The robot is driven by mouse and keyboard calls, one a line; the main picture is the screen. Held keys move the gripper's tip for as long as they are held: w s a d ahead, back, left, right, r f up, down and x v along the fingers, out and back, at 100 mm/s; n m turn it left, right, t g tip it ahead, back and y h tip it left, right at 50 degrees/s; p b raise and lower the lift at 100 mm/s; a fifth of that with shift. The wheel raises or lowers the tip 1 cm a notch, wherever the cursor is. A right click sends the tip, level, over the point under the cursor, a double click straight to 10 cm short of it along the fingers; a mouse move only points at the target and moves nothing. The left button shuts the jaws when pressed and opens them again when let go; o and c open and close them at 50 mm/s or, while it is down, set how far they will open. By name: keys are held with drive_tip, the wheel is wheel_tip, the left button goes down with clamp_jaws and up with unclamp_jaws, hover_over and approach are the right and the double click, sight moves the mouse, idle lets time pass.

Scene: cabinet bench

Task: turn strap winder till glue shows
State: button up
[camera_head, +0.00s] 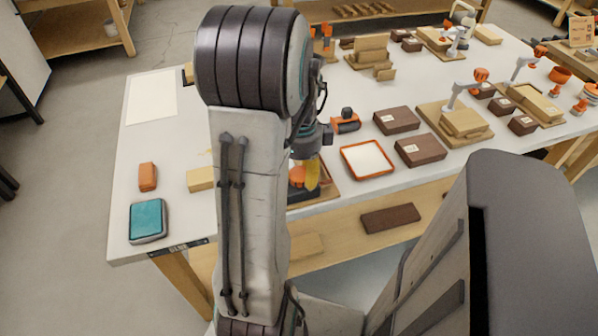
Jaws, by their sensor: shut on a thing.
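My gripper (306,157) points down at the front of the bench, partly hidden behind my own arm. It is shut on the orange part of what looks like the strap winder (297,177), which stands low on a dark base over a wooden board. A yellow piece (313,175) stands right beside the orange part. My arm covers the left side of this spot, so the finger contact is hidden. I cannot make out any glue.
On the white bench (190,130), an orange-rimmed tray (367,160), dark boxes (420,150) and an orange-black tool (345,122) stand to the right. A teal box (148,221) and an orange block (148,177) lie left. Clamped wooden blocks (462,122) stand farther right.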

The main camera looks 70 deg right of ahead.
sight(302, 173)
drive_tip(key=shift+s+d, duration=0.1)
drive_tip(key=o, duration=1)
drive_tip(key=shift+s, duration=0.2)
drive_tip(key=shift+o, duration=0.9)
drive_tip(key=shift+w, duration=0.1)
wheel_tip(302, 173, up, 12)
